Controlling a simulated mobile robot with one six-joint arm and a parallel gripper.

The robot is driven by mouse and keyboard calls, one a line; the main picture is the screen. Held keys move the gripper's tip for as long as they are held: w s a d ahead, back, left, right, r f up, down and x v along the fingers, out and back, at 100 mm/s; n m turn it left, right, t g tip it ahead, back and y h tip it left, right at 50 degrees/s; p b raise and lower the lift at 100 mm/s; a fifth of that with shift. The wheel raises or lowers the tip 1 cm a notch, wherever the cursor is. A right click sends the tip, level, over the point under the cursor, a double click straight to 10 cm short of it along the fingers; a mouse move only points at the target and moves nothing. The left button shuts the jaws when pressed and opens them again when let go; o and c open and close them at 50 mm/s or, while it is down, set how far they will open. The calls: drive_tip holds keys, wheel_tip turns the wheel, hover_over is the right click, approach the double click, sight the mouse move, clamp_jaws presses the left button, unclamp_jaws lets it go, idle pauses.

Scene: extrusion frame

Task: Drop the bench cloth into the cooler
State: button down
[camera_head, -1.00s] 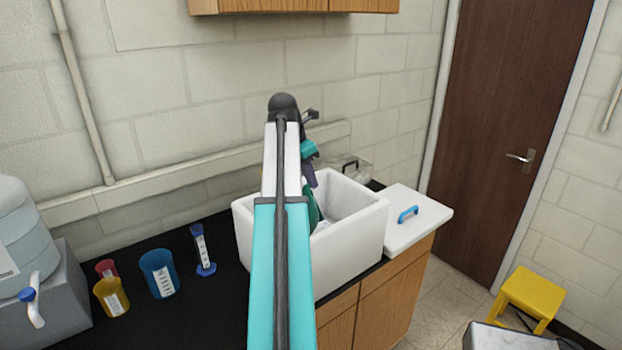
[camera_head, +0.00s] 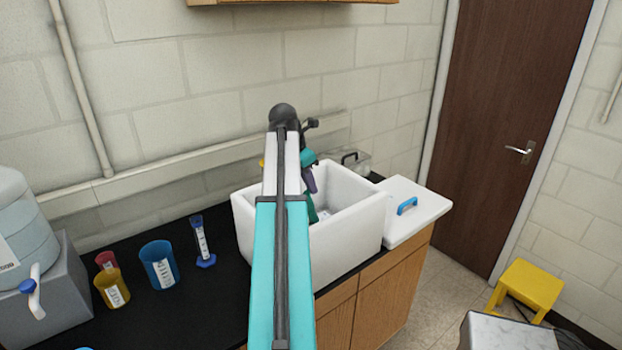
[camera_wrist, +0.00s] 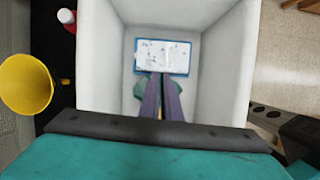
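The white cooler (camera_head: 350,245) stands open on the black counter. In the wrist view its walls (camera_wrist: 225,75) surround my fingers, and a white pack with a blue edge (camera_wrist: 163,56) lies on its floor. My gripper (camera_wrist: 161,82) has purple fingers and is over the cooler's opening, pointing down into it. It also shows in the head view (camera_head: 310,180), partly behind my arm. The green bench cloth (camera_head: 312,209) hangs from the fingertips, inside the cooler's outline. In the wrist view the cloth (camera_wrist: 142,90) shows at both sides of the nearly closed fingers.
A white lid with a blue handle (camera_head: 420,212) lies right of the cooler. A clear container (camera_head: 352,160) stands behind it. A blue cylinder (camera_head: 201,243), a blue beaker (camera_head: 159,265), smaller cups (camera_head: 112,288) and a water jug (camera_head: 22,235) stand to the left. A yellow stool (camera_head: 530,285) is on the floor.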

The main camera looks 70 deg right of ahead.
drive_tip(key=shift+f, duration=0.4)
drive_tip(key=c, duration=0.6)
unclamp_jaws()
drive_tip(key=shift+c, duration=0.2)
wheel_tip(320, 180, up, 6)
drive_tip(key=a+t+y, duration=0.1)
drive_tip(key=shift+w+y, duration=0.35)
drive_tip(key=shift+y, duration=0.05)
idle(0.4)
idle(0.4)
wheel_tip(320, 180, up, 7)
drive_tip(key=b, duration=0.3)
drive_tip(key=shift+w+a+r, duration=0.15)
drive_tip(key=shift+w+a, duration=0.2)
drive_tip(key=shift+a, duration=0.1)
